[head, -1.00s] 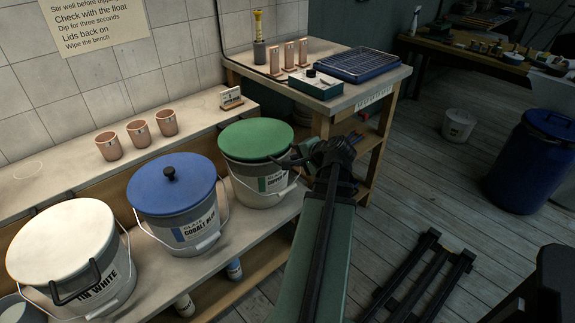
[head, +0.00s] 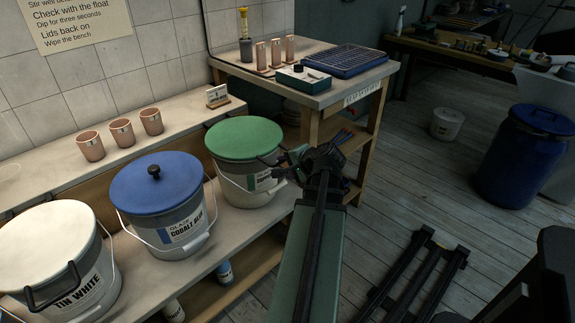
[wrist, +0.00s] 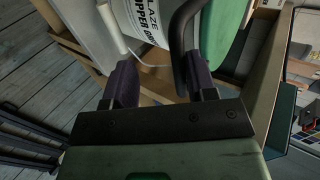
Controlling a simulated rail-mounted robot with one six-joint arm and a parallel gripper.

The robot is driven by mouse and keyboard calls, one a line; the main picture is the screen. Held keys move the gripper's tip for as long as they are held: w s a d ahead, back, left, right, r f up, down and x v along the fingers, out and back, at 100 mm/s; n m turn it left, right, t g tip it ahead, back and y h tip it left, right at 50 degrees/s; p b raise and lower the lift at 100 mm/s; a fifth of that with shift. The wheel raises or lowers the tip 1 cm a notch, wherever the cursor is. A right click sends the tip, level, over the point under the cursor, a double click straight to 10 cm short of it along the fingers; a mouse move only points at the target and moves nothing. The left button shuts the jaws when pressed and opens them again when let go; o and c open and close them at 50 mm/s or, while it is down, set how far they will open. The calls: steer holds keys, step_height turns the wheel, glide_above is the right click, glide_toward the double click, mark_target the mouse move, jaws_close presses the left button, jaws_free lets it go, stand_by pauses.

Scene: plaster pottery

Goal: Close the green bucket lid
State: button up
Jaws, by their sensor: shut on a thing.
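The green lid (head: 244,137) lies over the top of the copper-green glaze bucket (head: 237,180), on the bench shelf to the right of the cobalt blue bucket. It looks about level; any small gap at its rim is too fine to tell. My gripper (head: 279,166) is at the lid's front right edge, shut on the lid's dark handle (head: 268,158). In the wrist view, the handle (wrist: 180,40) runs down between my fingers (wrist: 165,80), with the green lid (wrist: 226,42) on the right and the bucket's white label behind.
The cobalt blue bucket (head: 166,220) and tin white bucket (head: 70,260) stand to the left, both lidded. Copper-coloured cups (head: 121,133) stand on the ledge behind. A wooden table (head: 335,92) with a blue tray (head: 345,60) is close behind my gripper.

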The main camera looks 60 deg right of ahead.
steer(key=shift+s, duration=0.1)
steer(key=p+v, duration=0.6)
steer(key=v, duration=0.4)
steer(key=shift+s+r, duration=0.2)
steer(key=shift+r, duration=0.1)
steer(key=shift+a, duration=0.1)
